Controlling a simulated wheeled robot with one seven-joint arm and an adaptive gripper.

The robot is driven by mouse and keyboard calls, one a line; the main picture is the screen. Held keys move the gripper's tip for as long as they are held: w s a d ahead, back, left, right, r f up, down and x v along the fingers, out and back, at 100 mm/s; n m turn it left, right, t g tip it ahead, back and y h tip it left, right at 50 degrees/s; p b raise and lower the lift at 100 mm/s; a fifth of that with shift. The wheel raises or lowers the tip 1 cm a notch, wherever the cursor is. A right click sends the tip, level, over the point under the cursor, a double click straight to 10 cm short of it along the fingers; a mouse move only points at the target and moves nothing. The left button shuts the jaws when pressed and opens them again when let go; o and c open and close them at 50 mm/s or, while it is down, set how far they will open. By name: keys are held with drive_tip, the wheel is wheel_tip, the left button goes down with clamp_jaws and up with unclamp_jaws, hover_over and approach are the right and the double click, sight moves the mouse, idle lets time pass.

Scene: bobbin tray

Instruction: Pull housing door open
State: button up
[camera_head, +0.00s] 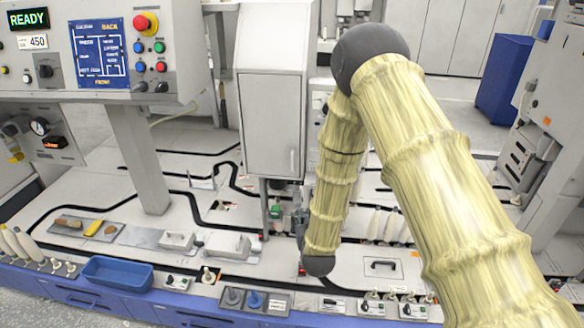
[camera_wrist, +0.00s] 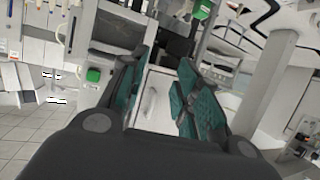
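The housing (camera_head: 270,50) is a tall pale grey box at the middle of the head view. Its door (camera_head: 268,120) looks shut, with a slim upright handle (camera_head: 291,161) near its lower right edge. My gripper (camera_head: 299,222) is below the handle in the head view, small and partly hidden by my arm. In the wrist view my gripper (camera_wrist: 164,58) is open, with teal finger pads spread apart. A pale panel (camera_wrist: 158,98) with a slim handle (camera_wrist: 150,103) shows between the fingers, apparently the housing door. Nothing is held; I cannot tell any contact.
A control panel on a post (camera_head: 140,160) stands left of the housing. A blue tray (camera_head: 118,272), small grey blocks and spools lie along the bench's front. Bobbins (camera_head: 385,225) stand behind my arm. A blue bin (camera_head: 503,80) is at the back right.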

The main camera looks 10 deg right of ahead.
sight(292, 161)
drive_tip(key=w+a+r+t+b, duration=0.1)
drive_tip(key=w+a+r+t, duration=0.25)
drive_tip(key=w+r, duration=0.6)
drive_tip(key=shift+m+t+h, duration=0.25)
drive_tip(key=shift+m+h, duration=0.05)
drive_tip(key=shift+h, duration=0.1)
drive_tip(key=w, duration=0.3)
drive_tip(key=w+d+r, duration=0.1)
drive_tip(key=w, duration=0.5)
drive_tip(key=shift+w+d+r+p, duration=0.15)
drive_tip(key=shift+d+r+p, duration=0.15)
drive_tip(key=shift+d, duration=0.1)
drive_tip(key=shift+c, duration=0.2)
clamp_jaws()
